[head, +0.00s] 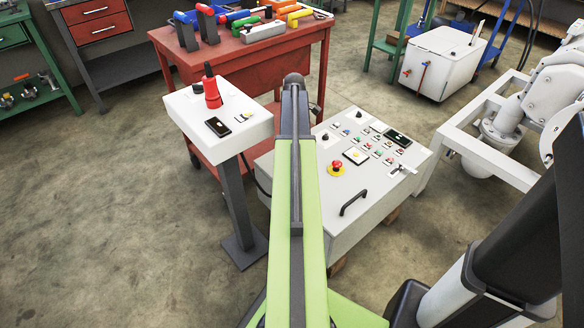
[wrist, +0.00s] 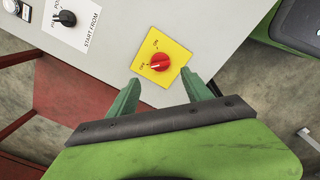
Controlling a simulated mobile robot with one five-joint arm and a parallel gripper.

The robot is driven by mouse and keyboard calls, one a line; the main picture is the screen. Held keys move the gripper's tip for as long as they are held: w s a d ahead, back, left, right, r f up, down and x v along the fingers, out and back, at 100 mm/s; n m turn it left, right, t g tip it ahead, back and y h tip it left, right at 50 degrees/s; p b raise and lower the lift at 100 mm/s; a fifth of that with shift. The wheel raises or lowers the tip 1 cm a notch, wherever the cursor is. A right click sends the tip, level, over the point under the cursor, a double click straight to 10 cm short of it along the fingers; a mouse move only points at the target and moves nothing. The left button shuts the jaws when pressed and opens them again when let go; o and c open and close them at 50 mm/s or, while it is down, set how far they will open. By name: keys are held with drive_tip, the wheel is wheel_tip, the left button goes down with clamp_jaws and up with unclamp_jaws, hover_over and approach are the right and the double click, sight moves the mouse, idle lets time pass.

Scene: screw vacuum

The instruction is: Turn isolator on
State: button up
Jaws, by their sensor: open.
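The isolator (wrist: 160,62) is a red rotary knob on a square yellow plate (wrist: 175,50), fixed to a light grey panel in the wrist view. Small marks that look like ON and OFF are beside the knob. A pale line on the knob seems to point toward the lower-left mark. My gripper (wrist: 161,80) is open, its two green fingers at the plate's lower left and lower right. The knob lies just beyond the gap between the fingertips, and I see no grip on it. I cannot make out the isolator or my fingertips in the head view.
A black selector (wrist: 67,18) labelled START FROM sits left of the isolator. In the head view, the control console (head: 345,235) has several buttons, a red emergency stop (head: 336,167) and a handle (head: 353,201). A white pedestal (head: 243,135) and red tool bench (head: 255,50) stand near my arm.

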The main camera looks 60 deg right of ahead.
wheel_tip(320, 180, down, 8)
drive_tip(key=b, duration=0.6)
drive_tip(key=shift+r, duration=0.15)
drive_tip(key=shift+r, duration=0.1)
